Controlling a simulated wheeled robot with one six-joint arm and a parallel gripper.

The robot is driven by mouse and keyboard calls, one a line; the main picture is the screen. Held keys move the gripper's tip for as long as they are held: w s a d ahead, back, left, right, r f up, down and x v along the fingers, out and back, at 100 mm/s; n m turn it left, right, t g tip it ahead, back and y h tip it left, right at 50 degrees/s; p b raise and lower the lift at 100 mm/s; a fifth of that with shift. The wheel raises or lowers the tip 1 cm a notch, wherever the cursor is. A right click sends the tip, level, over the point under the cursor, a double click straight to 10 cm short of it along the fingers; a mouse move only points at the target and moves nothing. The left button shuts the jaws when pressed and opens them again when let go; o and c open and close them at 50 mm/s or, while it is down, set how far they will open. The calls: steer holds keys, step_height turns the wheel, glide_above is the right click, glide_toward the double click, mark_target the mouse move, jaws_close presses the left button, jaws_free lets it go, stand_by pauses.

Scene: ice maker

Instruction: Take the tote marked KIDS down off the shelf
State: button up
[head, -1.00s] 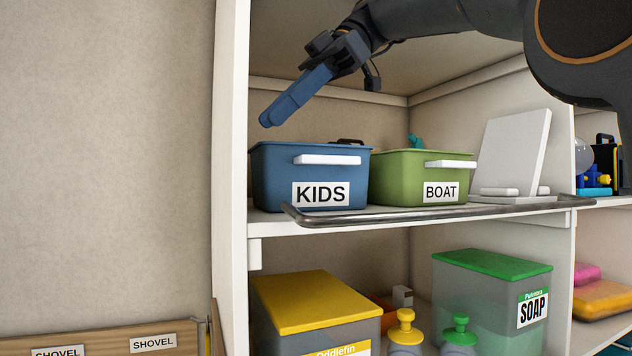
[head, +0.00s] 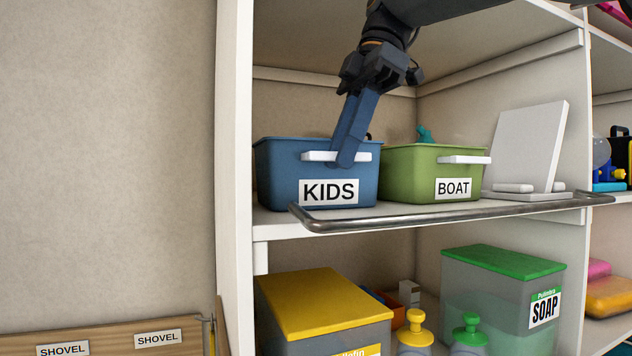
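The blue tote marked KIDS (head: 276,175) stands on the upper shelf at its left end, with a white handle bar (head: 318,156) across its front above the label. My gripper (head: 346,160) points down with its blue fingers in front of the tote's right half, hiding part of the handle. The fingers overlap in this view, so their gap is hidden. I cannot tell whether they touch the handle. The tote sits flat on the shelf.
A green tote marked BOAT (head: 410,175) stands close on the right. A metal rail (head: 440,216) runs along the shelf's front edge. A white stand (head: 530,145) is further right. The shelf's white side post (head: 234,180) is close on the left. Lidded bins stand below.

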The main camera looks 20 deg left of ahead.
mark_target(317, 174)
steer(key=shift+p+x, duration=0.9)
steer(key=shift+x, duration=1.7)
steer(key=shift+w+a, duration=0.1)
steer(key=shift+w, duration=0.05)
jaws_close()
